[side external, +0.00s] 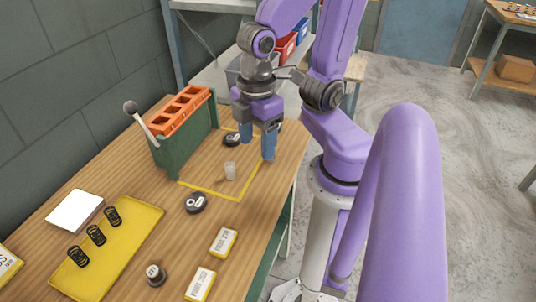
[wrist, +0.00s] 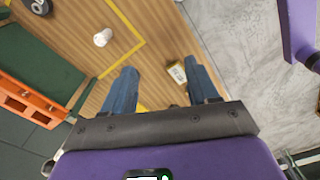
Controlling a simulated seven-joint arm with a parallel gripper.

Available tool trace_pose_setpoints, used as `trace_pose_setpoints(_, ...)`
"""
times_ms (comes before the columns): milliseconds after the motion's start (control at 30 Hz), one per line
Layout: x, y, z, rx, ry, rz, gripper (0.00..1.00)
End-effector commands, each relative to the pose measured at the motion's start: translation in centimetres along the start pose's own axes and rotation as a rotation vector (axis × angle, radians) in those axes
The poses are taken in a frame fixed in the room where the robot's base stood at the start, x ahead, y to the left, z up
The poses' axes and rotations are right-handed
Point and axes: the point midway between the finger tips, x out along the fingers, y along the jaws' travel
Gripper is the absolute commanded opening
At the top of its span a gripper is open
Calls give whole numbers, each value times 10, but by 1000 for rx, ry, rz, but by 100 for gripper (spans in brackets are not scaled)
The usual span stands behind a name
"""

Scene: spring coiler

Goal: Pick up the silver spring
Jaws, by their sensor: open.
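The silver spring (side external: 230,171) is a small pale upright cylinder, standing inside a yellow taped outline on the wooden table. It also shows, pale and whitish, at the upper left of the wrist view (wrist: 102,38). My gripper (side external: 256,157) is open, pointing down above the table, to the right of and behind the spring in the side view. In the wrist view its two blue fingers (wrist: 160,66) are wide apart, and the spring lies outside them, up and to the left. Nothing is held between the fingers.
A green coiler with an orange top (side external: 182,110) and a knobbed lever stands left of the outline. Dark round pieces (side external: 195,202) lie nearby. A yellow tray (side external: 130,250) holds dark springs. Small yellow boxes (side external: 223,241) lie near the front. The table's right edge is close to my gripper.

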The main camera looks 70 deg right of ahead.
Motion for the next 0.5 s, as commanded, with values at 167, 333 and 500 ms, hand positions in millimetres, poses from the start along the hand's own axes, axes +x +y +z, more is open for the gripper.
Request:
trace_pose_setpoints(167,-1,29,-11,-16,-9,-3,59)
trace_pose_setpoints(333,-2,56,-19,-40,-16,-8,59)
trace_pose_setpoints(500,-2,81,-23,-62,-22,-15,59)
